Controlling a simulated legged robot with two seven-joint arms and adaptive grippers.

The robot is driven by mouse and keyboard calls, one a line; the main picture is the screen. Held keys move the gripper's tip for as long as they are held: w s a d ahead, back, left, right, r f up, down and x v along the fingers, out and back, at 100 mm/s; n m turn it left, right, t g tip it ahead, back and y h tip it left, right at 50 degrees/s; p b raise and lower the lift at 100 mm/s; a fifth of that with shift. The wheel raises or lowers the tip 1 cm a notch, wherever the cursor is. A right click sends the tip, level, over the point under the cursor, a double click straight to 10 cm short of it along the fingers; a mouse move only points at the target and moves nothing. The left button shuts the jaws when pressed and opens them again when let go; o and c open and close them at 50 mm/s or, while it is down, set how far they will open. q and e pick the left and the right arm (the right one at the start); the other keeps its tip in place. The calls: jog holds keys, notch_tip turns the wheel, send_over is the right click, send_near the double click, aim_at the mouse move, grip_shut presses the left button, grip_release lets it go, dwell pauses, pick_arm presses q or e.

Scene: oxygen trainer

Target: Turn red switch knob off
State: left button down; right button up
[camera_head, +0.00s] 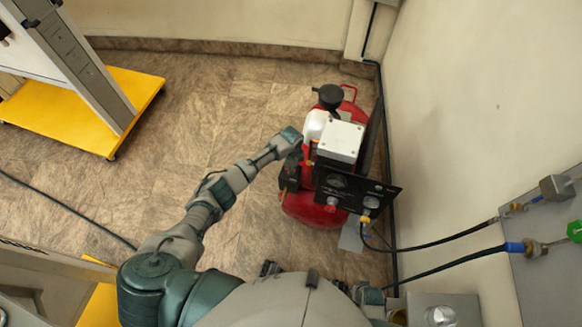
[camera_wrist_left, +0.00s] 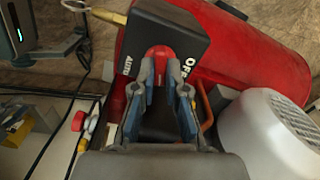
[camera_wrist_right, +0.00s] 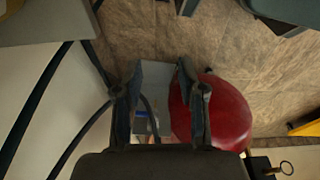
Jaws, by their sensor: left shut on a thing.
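The red switch knob (camera_wrist_left: 158,56) is on a black switch box (camera_wrist_left: 190,30) marked AUTO and OFF, in the left wrist view. My left gripper (camera_wrist_left: 160,72) is shut on the knob, with one finger on each side of it. The knob's lower part is hidden between the fingers. In the head view my left gripper (camera_head: 288,143) reaches the left side of the red compressor (camera_head: 305,208), and the knob is hidden there. My right gripper (camera_wrist_right: 160,70) is open and empty in the right wrist view, with a rounded red part (camera_wrist_right: 225,112) beyond its right finger.
A white box (camera_head: 341,141) and a black gauge panel (camera_head: 350,188) sit on the compressor. A wall (camera_head: 470,100) with hoses stands close on the right. A yellow-based stand (camera_head: 60,112) is at upper left. The tiled floor (camera_head: 200,110) between is mostly clear.

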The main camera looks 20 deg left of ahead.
pick_arm(q)
jog(key=n+p, duration=0.3)
jog(key=n, duration=0.5)
jog(key=shift+a+p, duration=0.1)
jog(key=shift+p, duration=0.25)
jog(key=n+p, duration=0.1)
jog(key=n, duration=0.2)
jog(key=shift+n, duration=0.3)
jog(key=shift+a+f+n, duration=0.1)
jog(key=shift+n, duration=1.2)
pick_arm(e)
jog(key=s+d+f, duration=0.1)
jog(key=s+f, duration=0.8)
jog(key=s, duration=0.1)
jog(key=shift+s+d+f+g, duration=0.2)
jog(key=shift+d+g, duration=0.2)
pick_arm(q)
jog(key=c, duration=1.2)
grip_release()
jog(key=shift+w, duration=0.1)
